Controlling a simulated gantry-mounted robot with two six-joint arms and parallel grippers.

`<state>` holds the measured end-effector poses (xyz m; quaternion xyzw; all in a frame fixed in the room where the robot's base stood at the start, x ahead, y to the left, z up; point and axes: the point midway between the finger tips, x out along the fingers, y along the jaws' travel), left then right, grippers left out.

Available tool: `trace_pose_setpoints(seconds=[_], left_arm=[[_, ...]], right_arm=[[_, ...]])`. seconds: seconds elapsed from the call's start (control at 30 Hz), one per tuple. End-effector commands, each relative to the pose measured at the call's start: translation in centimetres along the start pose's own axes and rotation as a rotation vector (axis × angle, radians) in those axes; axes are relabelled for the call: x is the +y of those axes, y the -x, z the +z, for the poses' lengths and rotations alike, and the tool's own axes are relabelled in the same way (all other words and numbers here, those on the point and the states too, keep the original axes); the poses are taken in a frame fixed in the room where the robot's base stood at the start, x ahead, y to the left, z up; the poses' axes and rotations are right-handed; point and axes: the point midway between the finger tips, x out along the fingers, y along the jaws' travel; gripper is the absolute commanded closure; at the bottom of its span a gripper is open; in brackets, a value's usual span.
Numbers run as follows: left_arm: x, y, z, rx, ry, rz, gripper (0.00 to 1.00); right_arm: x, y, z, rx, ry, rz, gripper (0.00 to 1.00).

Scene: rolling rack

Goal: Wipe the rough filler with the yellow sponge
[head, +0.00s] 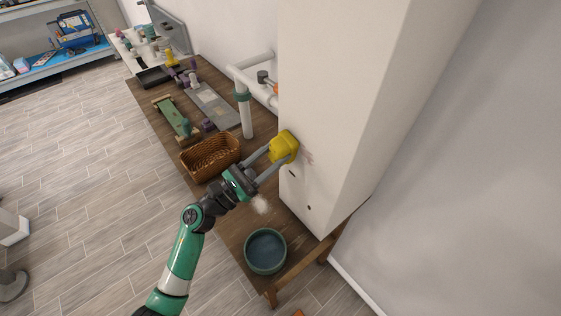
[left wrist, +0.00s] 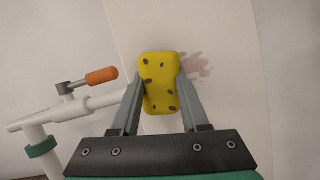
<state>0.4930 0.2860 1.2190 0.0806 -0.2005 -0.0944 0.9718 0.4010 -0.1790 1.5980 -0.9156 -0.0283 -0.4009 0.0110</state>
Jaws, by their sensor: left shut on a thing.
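The yellow sponge (head: 284,147) is gripped between the fingers of my left gripper (head: 270,158), against or very close to the white panel (head: 335,100). In the left wrist view the sponge (left wrist: 160,84) shows dark spots and stands upright between the two grey fingers of my left gripper (left wrist: 161,100). A pinkish-brown rough patch of filler (left wrist: 196,66) shows on the panel just right of the sponge, partly hidden behind it; it also shows in the head view (head: 307,158). Whether the sponge touches the patch, I cannot tell. My right gripper is not in view.
White pipes (head: 246,113) with an orange-handled tool (left wrist: 101,76) stand left of the panel. On the wooden table (head: 228,222) are a wicker basket (head: 209,156), a teal bowl (head: 265,250) and a green skateboard-like item (head: 175,117). A whitish patch (head: 261,204) lies near the bowl.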

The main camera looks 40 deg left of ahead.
Motion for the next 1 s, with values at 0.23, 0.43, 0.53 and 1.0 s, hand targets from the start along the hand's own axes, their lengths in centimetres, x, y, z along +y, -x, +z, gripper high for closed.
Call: trace_pose_setpoints(seconds=[0.23,0.43,0.53,1.0], left_arm=[[0.3,-0.2,0.1,-0.001,0.0,0.0,1.0],[-0.2,-0.3,0.2,-0.001,0.001,-0.003,1.0],[-1.2,-0.3,0.5,0.0,0.002,-0.004,1.0],[-3.7,-0.4,0.9,-0.001,0.001,-0.003,1.0]], right_arm=[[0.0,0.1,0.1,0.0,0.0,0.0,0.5],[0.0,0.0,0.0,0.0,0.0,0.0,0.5],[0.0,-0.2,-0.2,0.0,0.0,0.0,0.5],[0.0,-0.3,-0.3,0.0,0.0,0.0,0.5]])
